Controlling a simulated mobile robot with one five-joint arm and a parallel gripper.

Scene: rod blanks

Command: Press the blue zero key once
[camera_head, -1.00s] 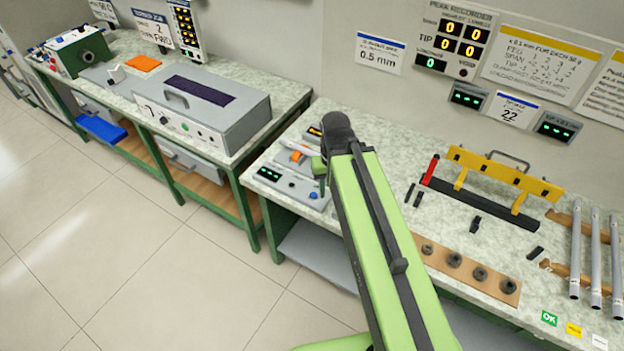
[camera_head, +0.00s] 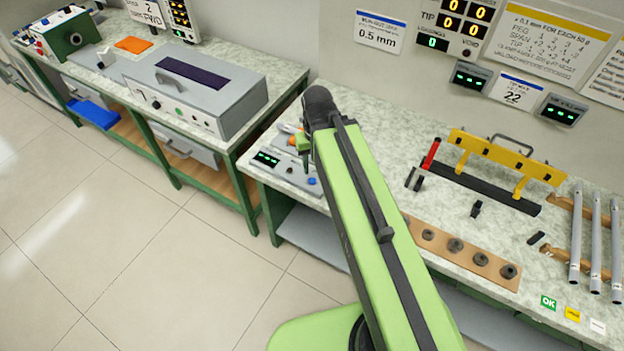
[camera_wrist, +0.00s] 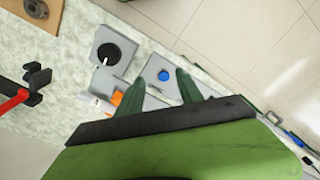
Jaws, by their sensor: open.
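The blue key (camera_wrist: 164,75) is a small round button on a grey plate (camera_wrist: 155,65) in the wrist view. It also shows in the head view (camera_head: 312,181), at the front of a grey panel on the right bench. My gripper (camera_wrist: 161,84) is open, with a green finger on either side of the blue key in the wrist view and nothing between them. In the head view my gripper (camera_head: 304,150) hangs over the panel, partly hidden by my arm. The height of the fingertips above the key cannot be told.
Near the key stand a black knob (camera_wrist: 120,48) on a grey plate and a white-and-orange item (camera_wrist: 92,103). A red-handled fixture (camera_head: 430,155) and a board with several dark bushings (camera_head: 455,245) lie to the right. A grey box (camera_head: 195,90) stands on the left bench.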

